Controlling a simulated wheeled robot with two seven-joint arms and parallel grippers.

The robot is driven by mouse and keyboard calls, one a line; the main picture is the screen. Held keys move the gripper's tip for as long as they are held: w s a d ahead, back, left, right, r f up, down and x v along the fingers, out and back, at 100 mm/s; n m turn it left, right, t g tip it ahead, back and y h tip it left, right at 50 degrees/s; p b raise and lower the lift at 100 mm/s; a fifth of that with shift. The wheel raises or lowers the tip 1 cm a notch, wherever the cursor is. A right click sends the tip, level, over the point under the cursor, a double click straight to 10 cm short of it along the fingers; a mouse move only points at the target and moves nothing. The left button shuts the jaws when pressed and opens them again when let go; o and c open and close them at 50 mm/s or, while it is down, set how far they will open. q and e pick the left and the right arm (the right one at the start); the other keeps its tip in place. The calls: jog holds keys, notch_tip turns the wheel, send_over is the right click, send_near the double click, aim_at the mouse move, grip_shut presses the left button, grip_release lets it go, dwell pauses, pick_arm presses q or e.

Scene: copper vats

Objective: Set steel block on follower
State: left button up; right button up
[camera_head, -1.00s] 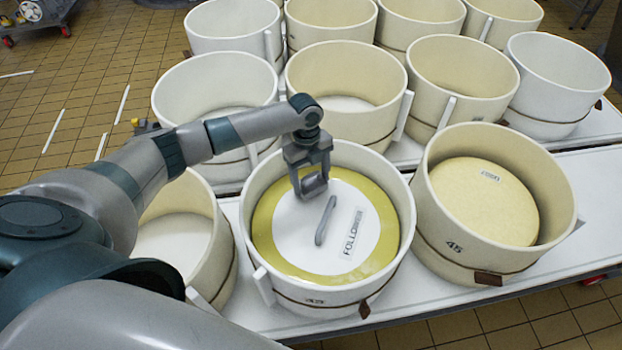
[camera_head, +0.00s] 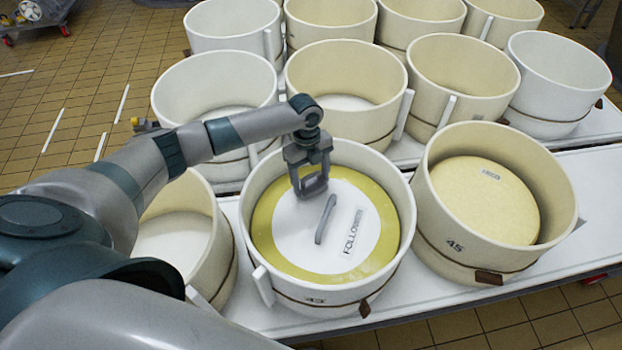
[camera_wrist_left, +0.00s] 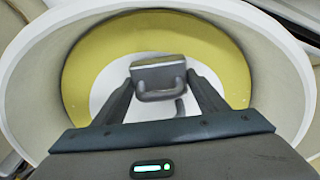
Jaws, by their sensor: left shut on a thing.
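The follower (camera_head: 289,238) is a round white disc with a grey handle and a "FOLLOWER" label. It lies on a yellow cheese (camera_head: 279,266) inside a white vat (camera_head: 404,264) marked 43. My left gripper (camera_head: 306,166) is above the far-left part of the follower. It is shut on the steel block (camera_wrist_left: 160,74), a grey block with a looped handle. In the left wrist view the block sits between the fingertips (camera_wrist_left: 160,88), over the white disc. I cannot tell whether its underside touches the follower. My right gripper is not in view.
A cream vat (camera_head: 447,259) marked 45 with a yellow cheese (camera_head: 485,200) stands to the right. Another vat (camera_head: 226,250) is close on the left, partly behind my arm. Several vats stand in rows behind. The vat's raised wall surrounds the follower.

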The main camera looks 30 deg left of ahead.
pick_arm(q)
jog(key=shift+w+f, duration=0.1)
jog(key=shift+f, duration=0.3)
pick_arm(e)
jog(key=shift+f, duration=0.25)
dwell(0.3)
pick_arm(q)
jog(key=o, duration=2.2)
jog(key=shift+c, duration=0.2)
jog(key=shift+s+f+b, duration=0.1)
jog(key=shift+s+b, duration=0.1)
jog(key=shift+b, duration=0.1)
notch_tip(320, 180, up, 18)
jog(key=w+a+b, duration=0.1)
jog(key=b, duration=0.2)
jog(key=shift+a+f, duration=0.25)
jog(key=shift+a, duration=0.1)
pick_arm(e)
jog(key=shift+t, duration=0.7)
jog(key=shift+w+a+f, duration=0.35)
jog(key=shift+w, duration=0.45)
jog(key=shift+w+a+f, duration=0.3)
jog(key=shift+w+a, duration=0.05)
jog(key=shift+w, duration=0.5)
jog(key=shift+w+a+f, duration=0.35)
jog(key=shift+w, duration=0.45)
